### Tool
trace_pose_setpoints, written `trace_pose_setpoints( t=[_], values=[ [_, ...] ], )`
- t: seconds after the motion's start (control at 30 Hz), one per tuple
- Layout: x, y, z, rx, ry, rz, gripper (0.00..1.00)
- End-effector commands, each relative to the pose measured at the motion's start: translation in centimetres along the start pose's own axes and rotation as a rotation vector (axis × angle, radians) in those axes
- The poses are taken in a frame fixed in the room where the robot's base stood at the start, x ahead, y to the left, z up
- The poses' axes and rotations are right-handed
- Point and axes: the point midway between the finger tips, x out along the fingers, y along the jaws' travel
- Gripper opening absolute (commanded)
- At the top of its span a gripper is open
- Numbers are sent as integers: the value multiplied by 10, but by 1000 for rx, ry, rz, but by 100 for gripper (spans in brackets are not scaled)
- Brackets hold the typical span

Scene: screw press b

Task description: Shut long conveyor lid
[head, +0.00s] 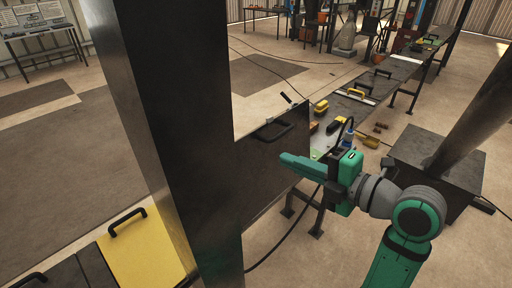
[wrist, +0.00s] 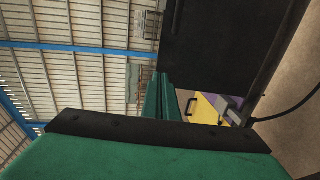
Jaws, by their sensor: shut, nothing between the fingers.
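A dark panel with a black handle, which looks like the long conveyor lid (head: 262,172), stands raised beside a thick dark column in the head view. Its handle (head: 270,132) is near its top edge. A dark panel, probably the same lid (wrist: 235,45), fills the upper right of the wrist view. My gripper (head: 283,160) is shut and empty, its green fingers pointing left in front of the lid's right part. Whether the fingertips touch the lid, I cannot tell. The fingers (wrist: 160,98) also show in the wrist view. The lid's hinge is not clearly visible.
The dark column (head: 180,130) hides part of the conveyor. A yellow panel with a black handle (head: 145,250) lies at the lower left. A cable hangs below the gripper.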

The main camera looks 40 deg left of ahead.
Motion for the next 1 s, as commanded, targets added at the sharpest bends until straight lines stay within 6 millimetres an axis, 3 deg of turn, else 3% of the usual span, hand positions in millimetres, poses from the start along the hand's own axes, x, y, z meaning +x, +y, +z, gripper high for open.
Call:
trace_pose_setpoints(
  t=[0.17,0.7,1.0],
  values=[
    [16,1,-2,-7,8,-3,0],
    [111,1,-2,-5,5,-2,0],
    [137,0,-1,-5,3,-2,0]
  ],
)
